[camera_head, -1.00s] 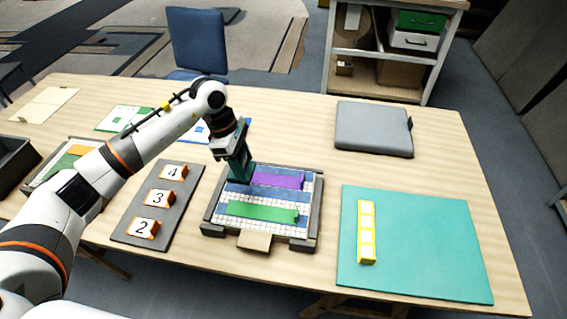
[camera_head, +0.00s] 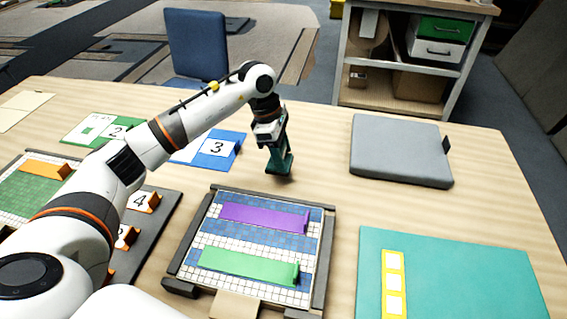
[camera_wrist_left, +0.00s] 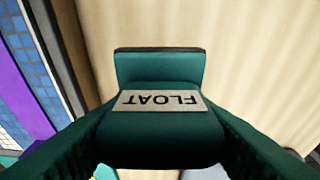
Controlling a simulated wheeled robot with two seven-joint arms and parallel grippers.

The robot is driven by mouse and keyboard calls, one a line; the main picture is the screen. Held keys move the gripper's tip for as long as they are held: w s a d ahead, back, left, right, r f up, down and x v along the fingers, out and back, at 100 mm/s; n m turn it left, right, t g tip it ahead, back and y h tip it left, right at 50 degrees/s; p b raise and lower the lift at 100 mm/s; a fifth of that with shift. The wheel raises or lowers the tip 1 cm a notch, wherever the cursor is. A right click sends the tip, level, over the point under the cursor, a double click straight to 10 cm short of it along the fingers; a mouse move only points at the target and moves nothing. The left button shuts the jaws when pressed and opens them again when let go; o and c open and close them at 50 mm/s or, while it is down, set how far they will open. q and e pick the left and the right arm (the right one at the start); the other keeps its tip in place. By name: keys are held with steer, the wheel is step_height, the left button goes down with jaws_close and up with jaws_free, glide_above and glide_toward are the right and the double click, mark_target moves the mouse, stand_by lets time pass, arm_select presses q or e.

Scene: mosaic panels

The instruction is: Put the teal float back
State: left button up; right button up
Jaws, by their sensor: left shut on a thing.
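The teal float (camera_wrist_left: 160,68) fills the middle of the left wrist view, with a pale label reading FLOAT. My left gripper (camera_head: 277,148) is shut on it. In the head view the float (camera_head: 280,164) is at or just above the bare wood beyond the panel frame; whether it touches the table I cannot tell. The mosaic panel (camera_head: 262,238) lies in a dark frame, with a purple strip (camera_head: 262,217) and a green strip (camera_head: 245,265) across its blue and white tiles. My right gripper is not in view.
A grey pad (camera_head: 400,150) lies at the back right. A teal mat (camera_head: 440,265) with a yellow-framed strip (camera_head: 393,283) is at front right. A blue card marked 3 (camera_head: 220,150) lies left of the float. Bare table (camera_head: 320,140) lies between float and pad.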

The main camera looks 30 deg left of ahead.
mark_target(270, 158)
arm_select(q)
steer(key=shift+w+f, duration=0.1)
steer(key=shift+f, duration=2)
steer(key=shift+f, duration=0.1)
steer(key=o, duration=1)
steer(key=v, duration=1.2)
steer(key=shift+b, duration=0.4)
